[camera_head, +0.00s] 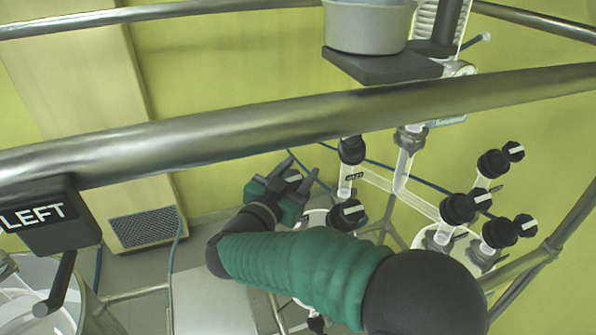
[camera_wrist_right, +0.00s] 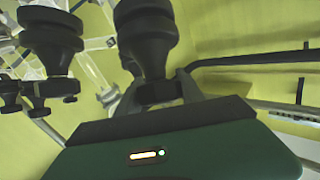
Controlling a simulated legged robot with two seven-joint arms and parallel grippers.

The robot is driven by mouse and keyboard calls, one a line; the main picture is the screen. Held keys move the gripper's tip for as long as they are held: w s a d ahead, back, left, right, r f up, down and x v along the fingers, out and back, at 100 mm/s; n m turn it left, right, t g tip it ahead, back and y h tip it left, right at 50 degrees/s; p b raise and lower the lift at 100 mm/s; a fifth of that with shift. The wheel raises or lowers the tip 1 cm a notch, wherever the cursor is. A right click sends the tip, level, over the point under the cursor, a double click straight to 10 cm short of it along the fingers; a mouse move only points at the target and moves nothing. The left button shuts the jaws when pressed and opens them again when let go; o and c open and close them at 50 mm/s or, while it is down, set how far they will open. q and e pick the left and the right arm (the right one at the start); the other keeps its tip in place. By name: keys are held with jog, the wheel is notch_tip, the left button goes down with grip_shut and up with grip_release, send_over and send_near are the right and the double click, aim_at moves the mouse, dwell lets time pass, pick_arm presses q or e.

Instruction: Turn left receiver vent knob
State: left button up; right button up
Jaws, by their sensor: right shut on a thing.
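My right gripper (camera_head: 295,174) reaches in over the glassware, with its green body below its dark fingers. The fingers close around a black vent knob (camera_head: 293,179), which has a pale mark on its face. In the right wrist view, the gripper (camera_wrist_right: 158,92) is shut on the narrow end of the knob (camera_wrist_right: 155,91). The wide black valve body (camera_wrist_right: 147,35) lies just beyond the fingertips. The arm and gripper hide much of the glass vessel below in the head view. My left gripper is not in view.
Other black knobs stand close by, one (camera_head: 348,212) just right of the gripper and one (camera_head: 352,149) above right. More valves (camera_head: 462,208) are farther right. A thick metal rail (camera_head: 240,120) crosses above the gripper. A "LEFT" sign block (camera_head: 45,215) hangs at far left.

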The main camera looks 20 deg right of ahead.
jog(key=o, duration=1.4)
jog(key=shift+a, duration=0.1)
jog(key=b+v, duration=0.5)
jog(key=v, duration=1.1)
jog(key=shift+s+a+b, duration=0.2)
jog(key=shift+a+b, duration=0.1)
jog(key=shift+b, duration=0.05)
jog(key=shift+d+f, duration=0.1)
jog(key=shift+f, duration=0.05)
